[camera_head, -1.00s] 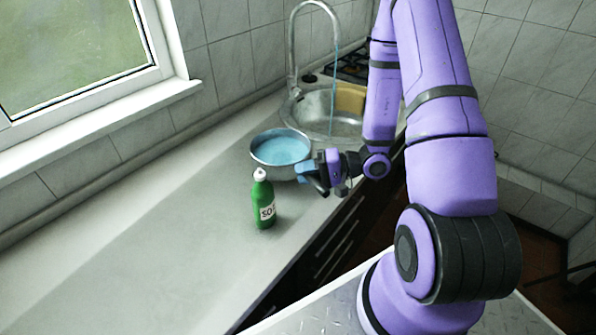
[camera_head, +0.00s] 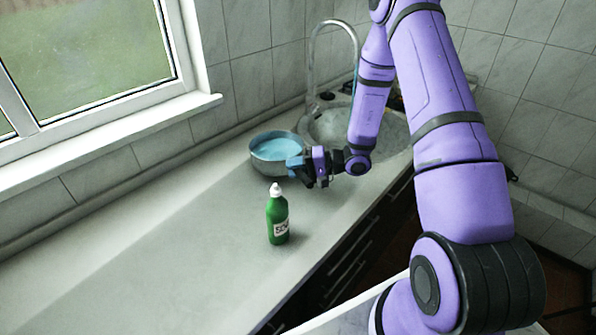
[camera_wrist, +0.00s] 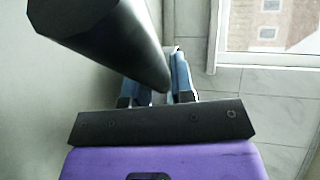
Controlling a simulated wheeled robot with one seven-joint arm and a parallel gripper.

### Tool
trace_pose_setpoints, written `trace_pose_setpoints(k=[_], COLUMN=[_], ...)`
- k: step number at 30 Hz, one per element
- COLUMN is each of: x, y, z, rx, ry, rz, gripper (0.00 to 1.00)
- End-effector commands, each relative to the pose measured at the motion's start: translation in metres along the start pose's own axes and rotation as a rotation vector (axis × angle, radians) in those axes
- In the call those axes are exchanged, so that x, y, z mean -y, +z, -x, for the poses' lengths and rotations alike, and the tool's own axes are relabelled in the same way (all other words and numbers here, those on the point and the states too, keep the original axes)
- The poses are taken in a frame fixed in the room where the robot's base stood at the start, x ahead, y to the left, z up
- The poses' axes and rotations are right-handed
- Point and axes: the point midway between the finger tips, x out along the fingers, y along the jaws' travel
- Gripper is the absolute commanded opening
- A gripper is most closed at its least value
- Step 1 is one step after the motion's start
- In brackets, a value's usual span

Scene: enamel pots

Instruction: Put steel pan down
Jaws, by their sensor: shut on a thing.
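The steel pan (camera_head: 264,170) is round with light blue water in it. It is level, at or just above the worktop (camera_head: 150,255), left of the sink; I cannot tell whether it touches. My gripper (camera_head: 297,167) is at the pan's right side, shut on its handle. The handle is mostly hidden in the head view. In the wrist view, a long dark bar (camera_wrist: 115,40), apparently the handle, runs down between the blue fingers of my gripper (camera_wrist: 157,83). The pan's bowl cannot be made out there.
A green soap bottle (camera_head: 277,220) with a white cap stands upright in front of the pan. The sink (camera_head: 335,136) and its tall tap (camera_head: 314,65) are to the right, with a thin blue stream. The worktop is clear at left. The window wall is behind.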

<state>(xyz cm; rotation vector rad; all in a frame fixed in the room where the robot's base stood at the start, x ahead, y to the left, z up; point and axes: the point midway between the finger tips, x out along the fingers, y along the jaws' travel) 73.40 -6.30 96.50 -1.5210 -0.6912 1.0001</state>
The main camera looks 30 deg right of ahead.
Motion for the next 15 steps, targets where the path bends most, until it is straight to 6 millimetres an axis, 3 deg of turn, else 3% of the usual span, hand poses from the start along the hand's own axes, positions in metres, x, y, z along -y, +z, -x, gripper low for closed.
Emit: trace_pose_setpoints(k=[9, 15], x=[-0.03, -0.033], y=[0.0, 0.0], z=[-0.008, -0.008], rx=[0.002, 0.001], ry=[-0.002, -0.003], rz=[0.003, 0.005], gripper=[0.0, 0.0])
